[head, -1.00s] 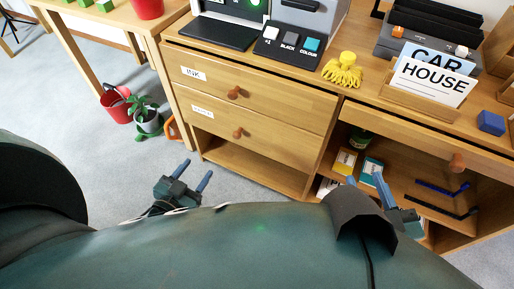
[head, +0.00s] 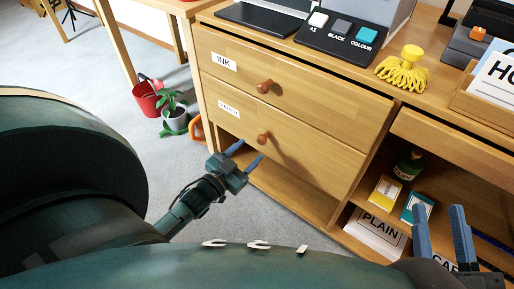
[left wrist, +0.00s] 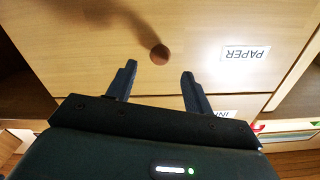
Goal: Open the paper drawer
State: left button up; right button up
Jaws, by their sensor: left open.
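The paper drawer (head: 300,145) is the lower of two closed wooden drawers and has a small white label (head: 229,107). Its round brown knob (head: 262,139) is in the middle of its front. My left gripper (head: 247,155) is open and empty, just below and left of this knob in the head view. In the left wrist view, the knob (left wrist: 159,54) appears just past the gap between the open fingertips (left wrist: 159,68), not gripped. The PAPER label (left wrist: 245,53) reads upside down there. My right gripper (head: 438,208) is open and empty, in front of the shelf.
The closed ink drawer (head: 310,95) with its knob (head: 265,86) lies directly above. An open shelf at right holds a yellow box (head: 384,193), a teal box (head: 416,206) and a PLAIN pack (head: 378,234).

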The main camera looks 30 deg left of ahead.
aim_at(260, 142)
pick_arm(q)
jog(key=shift+w+d+b, duration=0.2)
jog(key=shift+w+b, duration=0.35)
jog(key=shift+w, duration=1.8)
pick_arm(e)
jog(key=shift+w+d+r+n+t+y, duration=0.1)
jog(key=shift+w+r+n+t+y, duration=0.25)
jog(key=shift+r, duration=0.25)
jog(key=shift+w+d+r+n+t+y, duration=0.1)
jog(key=shift+r+n+t+y, duration=0.15)
jog(key=shift+r+n+y, duration=0.25)
pick_arm(q)
grip_shut()
